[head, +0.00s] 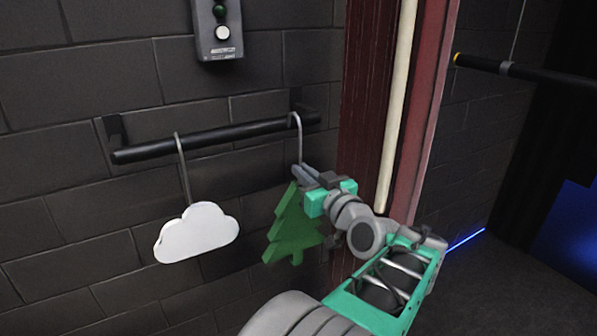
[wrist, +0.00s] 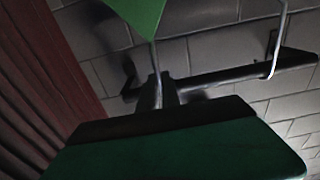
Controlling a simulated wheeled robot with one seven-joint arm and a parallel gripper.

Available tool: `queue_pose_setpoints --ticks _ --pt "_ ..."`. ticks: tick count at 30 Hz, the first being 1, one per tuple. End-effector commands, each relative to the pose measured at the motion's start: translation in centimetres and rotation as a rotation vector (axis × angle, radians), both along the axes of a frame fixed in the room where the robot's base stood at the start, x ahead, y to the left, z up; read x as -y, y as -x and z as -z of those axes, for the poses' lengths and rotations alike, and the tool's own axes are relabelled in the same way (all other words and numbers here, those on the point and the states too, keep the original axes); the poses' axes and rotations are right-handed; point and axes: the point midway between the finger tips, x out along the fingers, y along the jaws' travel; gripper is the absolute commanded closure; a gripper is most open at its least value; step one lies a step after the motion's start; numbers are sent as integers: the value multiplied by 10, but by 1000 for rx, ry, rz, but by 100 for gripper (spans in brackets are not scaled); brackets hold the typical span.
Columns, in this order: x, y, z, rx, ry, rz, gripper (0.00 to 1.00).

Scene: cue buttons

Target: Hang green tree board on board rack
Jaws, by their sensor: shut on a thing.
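The green tree board (head: 290,232) hangs below the right end of the black rack bar (head: 220,136) on the wall. Its wire hook (head: 298,125) curves up at the bar and appears to be over it; exact contact is hard to tell. My gripper (head: 298,172) is shut on the hook's stem, just above the board. In the wrist view the board's green edge (wrist: 135,15) shows at the top, with the stem (wrist: 155,70) running to the fingers. The fingertips are dark and partly hidden.
A white cloud board (head: 197,233) hangs from the bar to the left. A control box (head: 217,28) with buttons is on the wall above. A dark red column (head: 364,100) with a pale pipe (head: 398,100) stands close to the right. Another black bar (head: 525,72) is farther right.

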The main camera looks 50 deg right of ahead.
Motion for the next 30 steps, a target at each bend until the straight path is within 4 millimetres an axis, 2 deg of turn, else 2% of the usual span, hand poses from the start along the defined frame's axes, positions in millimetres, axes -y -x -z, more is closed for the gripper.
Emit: queue_pose_setpoints --ticks 3,8,30 --pt "6 9 -7 5 5 4 100" --pt "7 7 -9 5 5 2 100" --pt "20 -43 -9 5 3 0 100"
